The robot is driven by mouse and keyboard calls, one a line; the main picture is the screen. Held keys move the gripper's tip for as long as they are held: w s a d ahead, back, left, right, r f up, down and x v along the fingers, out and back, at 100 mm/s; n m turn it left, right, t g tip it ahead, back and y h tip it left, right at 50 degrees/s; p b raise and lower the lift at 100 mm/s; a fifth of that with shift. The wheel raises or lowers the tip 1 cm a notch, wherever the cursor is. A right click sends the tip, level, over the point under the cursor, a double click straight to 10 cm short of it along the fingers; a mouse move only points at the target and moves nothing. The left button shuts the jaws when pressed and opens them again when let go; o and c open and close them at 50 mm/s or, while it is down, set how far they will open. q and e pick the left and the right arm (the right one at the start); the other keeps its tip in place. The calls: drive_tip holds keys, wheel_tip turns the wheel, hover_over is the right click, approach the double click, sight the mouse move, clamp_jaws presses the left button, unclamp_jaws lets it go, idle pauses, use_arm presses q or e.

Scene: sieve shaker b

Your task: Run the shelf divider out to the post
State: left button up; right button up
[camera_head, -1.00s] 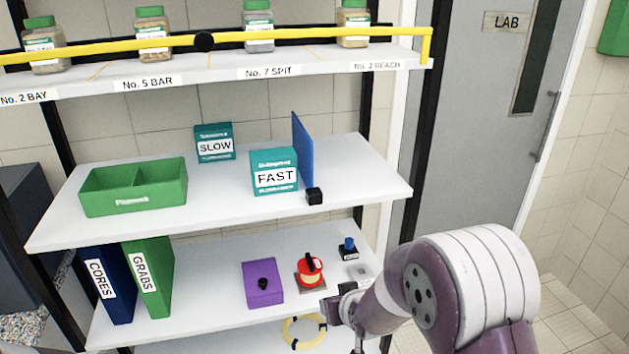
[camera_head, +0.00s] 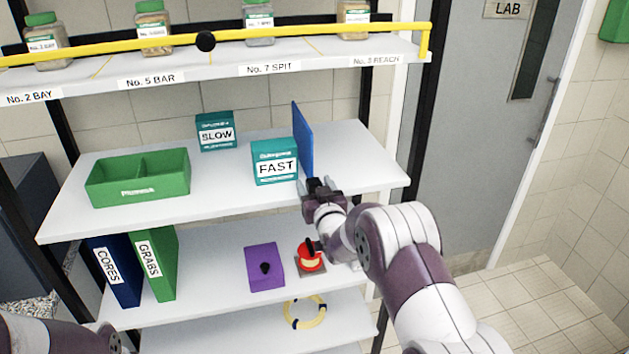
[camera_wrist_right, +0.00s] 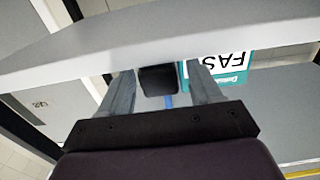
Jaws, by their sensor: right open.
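The shelf divider is a blue upright panel (camera_head: 302,142) on the middle shelf, just right of the teal FAST box (camera_head: 274,163). Its black block-shaped handle (camera_wrist_right: 158,80) sits between my right fingers in the right wrist view, with a bit of blue below it. My right gripper (camera_head: 318,184) is at the front edge of the middle shelf and hides the handle in the head view. In the right wrist view its two fingers (camera_wrist_right: 160,92) are open, one on each side of the handle. My left gripper is out of the frame; only part of my left arm shows at the bottom left.
The middle shelf (camera_head: 365,165) is bare right of the divider. A teal SLOW box (camera_head: 215,132) and a green two-part bin (camera_head: 138,178) stand to the left. Above is a shelf with jars and a yellow rail (camera_head: 330,35). Below are binders, a purple box (camera_head: 265,267) and a red item (camera_head: 310,258).

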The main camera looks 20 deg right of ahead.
sight(382, 182)
drive_tip(key=shift+w+f, duration=0.1)
drive_tip(key=shift+w, duration=0.2)
clamp_jaws()
drive_tip(key=d+b, duration=0.3)
drive_tip(key=d, duration=0.4)
drive_tip(key=shift+d+f, duration=0.15)
drive_tip(key=shift+d, duration=0.05)
drive_tip(key=d, duration=0.3)
drive_tip(key=d+b, duration=0.1)
drive_tip(key=d, duration=0.6)
drive_tip(key=shift+d+r+b, duration=0.25)
drive_tip(key=shift+d+b, duration=0.05)
drive_tip(key=shift+d, duration=0.05)
unclamp_jaws()
